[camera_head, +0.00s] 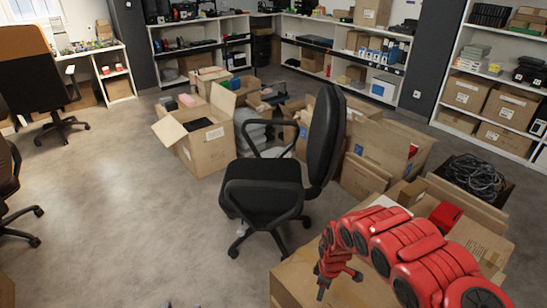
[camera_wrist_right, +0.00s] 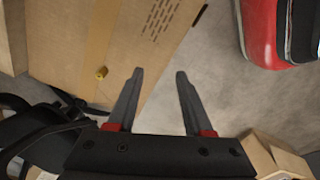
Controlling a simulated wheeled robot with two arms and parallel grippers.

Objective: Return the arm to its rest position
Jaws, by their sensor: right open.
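My right arm (camera_head: 400,245), red and segmented, reaches in from the lower right of the head view. Its gripper (camera_head: 339,287) hangs over a large closed carton (camera_head: 300,275). In the right wrist view the two dark fingers of the gripper (camera_wrist_right: 159,73) stand apart with nothing between them. Behind them are a carton's printed side and grey floor. My left gripper cannot be made out in either view.
A black office chair (camera_head: 270,190) stands left of my right arm. Open cartons (camera_head: 205,150) crowd behind it, and a box of black cables (camera_head: 475,178) stands at right. Shelves line the back. The floor (camera_head: 110,220) at left is mostly clear. Dark bits at the bottom edge are unclear.

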